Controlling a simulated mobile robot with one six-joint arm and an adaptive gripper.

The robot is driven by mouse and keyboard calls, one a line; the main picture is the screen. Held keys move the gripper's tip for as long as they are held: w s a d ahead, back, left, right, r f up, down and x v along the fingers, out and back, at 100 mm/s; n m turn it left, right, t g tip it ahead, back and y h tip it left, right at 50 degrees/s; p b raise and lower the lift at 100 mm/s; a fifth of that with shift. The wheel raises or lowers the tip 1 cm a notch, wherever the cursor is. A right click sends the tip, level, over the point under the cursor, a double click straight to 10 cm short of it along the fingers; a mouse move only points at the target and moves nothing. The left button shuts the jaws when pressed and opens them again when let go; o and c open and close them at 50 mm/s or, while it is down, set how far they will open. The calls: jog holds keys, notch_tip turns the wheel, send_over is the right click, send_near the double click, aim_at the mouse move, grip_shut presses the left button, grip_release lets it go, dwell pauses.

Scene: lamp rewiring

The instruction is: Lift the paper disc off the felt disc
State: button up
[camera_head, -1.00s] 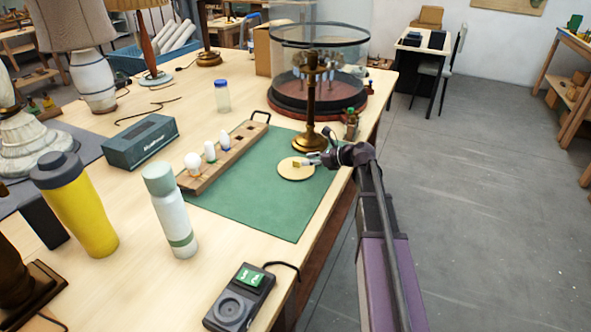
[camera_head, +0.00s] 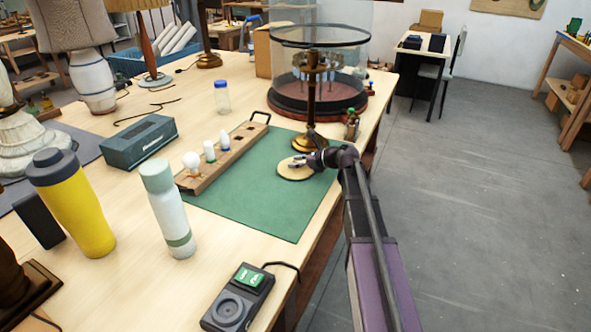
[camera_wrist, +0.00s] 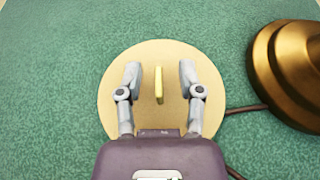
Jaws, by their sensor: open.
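The paper disc (camera_head: 287,174) is a pale tan round piece lying flat on the green mat. It also shows in the wrist view (camera_wrist: 160,55), with a small upright yellow tab (camera_wrist: 159,85) at its middle. My gripper (camera_head: 294,163) is over the disc from the right. In the wrist view my gripper (camera_wrist: 160,78) is open, with one finger on each side of the tab and a gap on both sides. I see no separate felt disc; any felt beneath the paper is hidden.
The brass lamp stand (camera_head: 311,110) stands just behind the disc, and its base (camera_wrist: 290,72) is close on the right in the wrist view. A dark cord runs from it. A wooden rack with bulbs (camera_head: 228,158) lies left. The green mat's front (camera_head: 262,215) is clear.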

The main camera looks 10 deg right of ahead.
dwell(0.4)
grip_shut()
jog(key=shift+r, duration=0.1)
notch_tip(320, 180, up, 4)
jog(key=p, duration=0.4)
jog(key=s+d, duration=0.3)
jog(key=d, duration=0.1)
jog(key=s+d, duration=0.3)
jog(key=d, duration=0.1)
jog(key=s+d+p, duration=0.1)
jog(key=s+d, duration=0.3)
jog(key=shift+s+d+r, duration=0.1)
jog(key=shift+d+r, duration=0.1)
jog(key=shift+r, duration=0.2)
dwell(0.3)
